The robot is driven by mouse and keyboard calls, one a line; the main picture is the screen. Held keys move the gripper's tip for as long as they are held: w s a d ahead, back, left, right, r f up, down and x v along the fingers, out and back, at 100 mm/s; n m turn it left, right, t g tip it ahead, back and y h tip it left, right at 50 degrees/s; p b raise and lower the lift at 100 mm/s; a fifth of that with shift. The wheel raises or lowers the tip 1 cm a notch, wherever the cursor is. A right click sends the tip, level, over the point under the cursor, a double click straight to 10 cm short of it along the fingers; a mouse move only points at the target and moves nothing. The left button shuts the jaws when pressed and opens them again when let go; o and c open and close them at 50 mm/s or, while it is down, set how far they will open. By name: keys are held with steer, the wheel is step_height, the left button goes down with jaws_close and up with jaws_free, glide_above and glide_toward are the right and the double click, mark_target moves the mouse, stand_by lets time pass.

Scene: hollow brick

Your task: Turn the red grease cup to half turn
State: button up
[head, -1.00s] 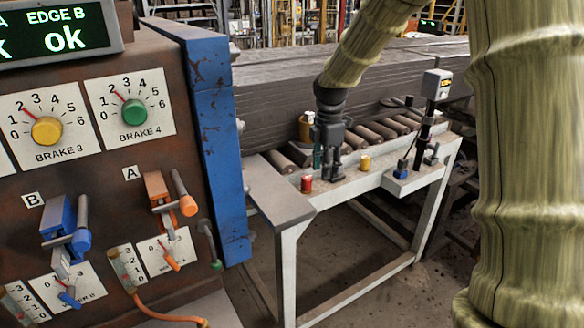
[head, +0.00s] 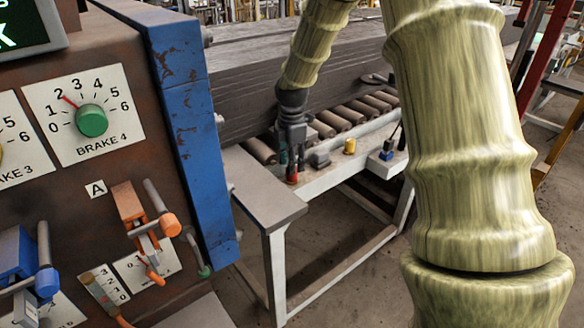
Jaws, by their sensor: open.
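The red grease cup (head: 292,178) stands on the pale ledge of the roller table (head: 335,177), near its left end. My gripper (head: 291,166) points down right above the cup, with its dark fingers at or around the cup's top. The jaws are open. I cannot tell whether the fingers touch the cup. The top of the cup is partly hidden by the fingers, and any turn mark on it is too small to read.
A yellow cup (head: 349,146) and a small grey block (head: 320,159) stand on the ledge to the right. A blue-based fixture (head: 387,152) is farther right. The blue-edged brake panel (head: 178,130) with knobs and levers fills the left. Rollers (head: 340,119) lie behind.

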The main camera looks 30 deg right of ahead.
steer(key=shift+w+f, duration=0.25)
steer(key=shift+f, duration=0.25)
steer(key=shift+w+f, duration=0.25)
steer(key=shift+f, duration=0.5)
steer(key=shift+s+f+p, duration=0.2)
steer(key=shift+s+p, duration=0.1)
steer(key=shift+s, duration=0.35)
steer(key=shift+f, duration=0.15)
steer(key=shift+w+f, duration=0.35)
steer(key=shift+w, duration=0.05)
steer(key=shift+s+r, duration=0.2)
steer(key=shift+c, duration=0.9)
steer(key=c, duration=0.6)
